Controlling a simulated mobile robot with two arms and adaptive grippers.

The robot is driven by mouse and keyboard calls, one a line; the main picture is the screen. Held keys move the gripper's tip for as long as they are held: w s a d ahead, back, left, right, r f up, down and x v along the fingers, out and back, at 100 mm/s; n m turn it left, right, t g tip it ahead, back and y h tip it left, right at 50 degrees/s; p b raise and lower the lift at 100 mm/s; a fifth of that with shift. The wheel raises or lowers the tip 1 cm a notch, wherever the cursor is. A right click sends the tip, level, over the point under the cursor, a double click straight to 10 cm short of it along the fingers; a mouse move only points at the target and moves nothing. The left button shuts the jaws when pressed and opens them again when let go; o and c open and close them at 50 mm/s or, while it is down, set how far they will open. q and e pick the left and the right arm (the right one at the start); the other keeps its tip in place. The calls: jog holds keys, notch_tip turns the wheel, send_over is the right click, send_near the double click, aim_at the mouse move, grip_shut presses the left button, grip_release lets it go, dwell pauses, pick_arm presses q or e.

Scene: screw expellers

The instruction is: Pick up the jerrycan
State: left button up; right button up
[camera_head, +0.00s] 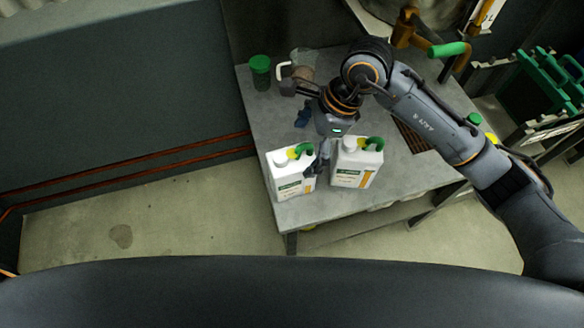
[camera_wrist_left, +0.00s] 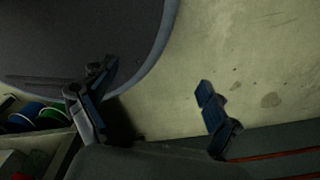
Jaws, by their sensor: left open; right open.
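Two white jerrycans stand upright on a grey table (camera_head: 410,178) in the head view. The left jerrycan (camera_head: 289,180) has a yellow cap and a green handle. The right jerrycan (camera_head: 355,165) has a similar cap and handle. My right gripper (camera_head: 318,165) points down between them, close to the left jerrycan's right side. It is open, and its fingers are partly hidden; contact cannot be told. My left gripper (camera_wrist_left: 158,110) shows in the left wrist view, open and empty above the floor. It is not in the head view.
A green-lidded jar (camera_head: 260,72) and a clear pitcher (camera_head: 300,68) stand at the table's back left. A green crate (camera_head: 550,85) is at the far right. Open floor (camera_head: 170,220) lies left of the table.

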aim_at(295, 158)
jog(key=shift+w+x, duration=0.1)
jog(key=shift+x, duration=0.5)
jog(key=shift+w+x, duration=0.15)
jog(key=shift+x, duration=0.45)
jog(key=shift+p+x, duration=0.65)
jog(key=shift+x, duration=0.45)
jog(key=x, duration=0.2)
jog(key=shift+w+f+p, duration=0.1)
jog(key=shift+f+p, duration=0.2)
jog(key=shift+a+f, duration=0.1)
jog(key=shift+f, duration=0.35)
jog(key=c, duration=1.8)
jog(key=shift+c, duration=1.1)
pick_arm(q)
jog(key=shift+w+r, duration=0.95)
jog(key=shift+r, duration=0.15)
